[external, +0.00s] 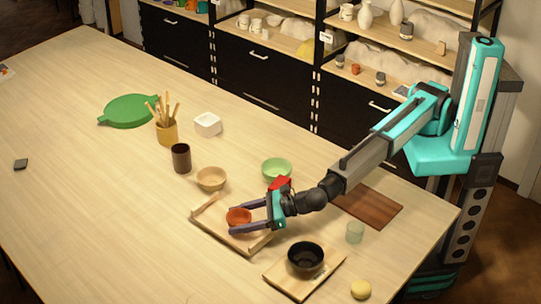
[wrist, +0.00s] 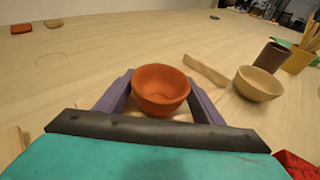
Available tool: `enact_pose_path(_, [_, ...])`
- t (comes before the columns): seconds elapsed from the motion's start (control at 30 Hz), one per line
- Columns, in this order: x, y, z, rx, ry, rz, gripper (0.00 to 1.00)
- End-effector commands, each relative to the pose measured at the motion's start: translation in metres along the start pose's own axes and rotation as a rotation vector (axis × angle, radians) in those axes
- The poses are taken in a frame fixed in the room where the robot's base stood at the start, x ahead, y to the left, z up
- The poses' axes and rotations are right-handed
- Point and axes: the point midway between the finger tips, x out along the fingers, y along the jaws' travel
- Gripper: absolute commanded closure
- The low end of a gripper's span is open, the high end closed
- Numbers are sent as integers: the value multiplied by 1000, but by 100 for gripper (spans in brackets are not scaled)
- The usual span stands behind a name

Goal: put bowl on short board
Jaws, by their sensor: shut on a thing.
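An orange-red bowl (external: 238,215) is between the two fingers of my gripper (external: 246,219), which is shut on it. In the wrist view the bowl (wrist: 160,97) sits upright and empty between the purple fingers. It is over a light wooden tray (external: 206,229) with raised ends; I cannot tell whether it touches the tray. A light board (external: 286,285) near the front edge bears a black bowl (external: 305,258). A dark brown board (external: 370,207) lies bare beyond my arm, partly hidden by it. I cannot tell which one is the short board.
A tan bowl (external: 211,178), dark cup (external: 181,158) and green bowl (external: 277,169) stand behind the tray. A clear glass (external: 355,232) and yellow ball-like thing (external: 361,289) are at the right. The table's left side is mostly clear.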

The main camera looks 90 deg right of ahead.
Motion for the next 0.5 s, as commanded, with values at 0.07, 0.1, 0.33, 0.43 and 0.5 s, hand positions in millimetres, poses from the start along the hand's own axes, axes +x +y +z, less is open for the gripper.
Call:
enact_pose_path(0.07, [0,0,0,0,-1,0,63])
enact_pose_path(0.1, [0,0,0,0,-1,0,63])
enact_pose_path(0.33, [1,0,-2,0,0,0,30])
enact_pose_path(0.43, [1,0,-2,0,0,0,20])
enact_pose_path(0.5, [1,0,-2,0,0,0,20])
